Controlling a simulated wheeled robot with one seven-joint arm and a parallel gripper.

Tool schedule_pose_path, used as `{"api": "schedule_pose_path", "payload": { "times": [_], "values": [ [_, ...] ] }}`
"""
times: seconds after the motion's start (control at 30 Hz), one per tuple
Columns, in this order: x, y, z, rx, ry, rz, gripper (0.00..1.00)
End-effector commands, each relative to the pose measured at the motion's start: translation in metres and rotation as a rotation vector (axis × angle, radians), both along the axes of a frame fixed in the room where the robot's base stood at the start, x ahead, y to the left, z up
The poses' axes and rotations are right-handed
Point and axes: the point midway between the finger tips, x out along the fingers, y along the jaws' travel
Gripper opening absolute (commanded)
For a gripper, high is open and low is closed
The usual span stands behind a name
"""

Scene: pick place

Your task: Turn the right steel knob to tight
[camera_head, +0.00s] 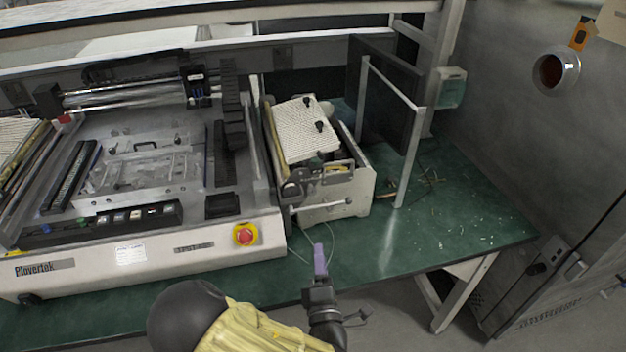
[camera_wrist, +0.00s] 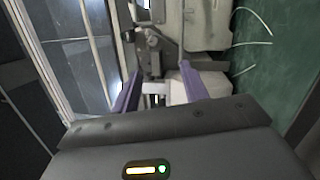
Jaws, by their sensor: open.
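A pale boxy fixture (camera_head: 335,195) stands on the green table to the right of the large machine. On its front a thin steel rod (camera_head: 318,206) runs across, with a small steel end at its right (camera_head: 349,201). I cannot tell for sure which part is the right steel knob or how tight it is. My gripper (camera_head: 320,258), with purple fingers, is in front of and below the fixture, apart from it. In the wrist view the fingers are open and empty (camera_wrist: 160,74), facing the grey metal mechanism (camera_wrist: 150,45) of the fixture.
The machine (camera_head: 140,250) with a red-and-yellow emergency button (camera_head: 245,235) fills the left. A grey metal frame (camera_head: 410,160) stands right of the fixture. The green table (camera_head: 460,225) is mostly clear at right, with scattered scraps. Thin pale wires (camera_head: 331,240) lie near my gripper.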

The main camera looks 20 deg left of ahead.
Motion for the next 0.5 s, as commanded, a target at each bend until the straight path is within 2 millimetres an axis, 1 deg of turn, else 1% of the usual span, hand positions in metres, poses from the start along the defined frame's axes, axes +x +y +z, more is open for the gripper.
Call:
{"api": "schedule_pose_path", "payload": {
  "times": [0.03,0.13,0.5],
  "values": [
    [-0.0054,0.0003,0.0047,-0.026,-0.032,0.003,0.45],
    [-0.0097,-0.0011,0.0056,-0.048,-0.068,-0.002,0.45],
    [-0.0066,-0.0056,0.0044,-0.048,-0.072,-0.014,0.45]
  ]
}}
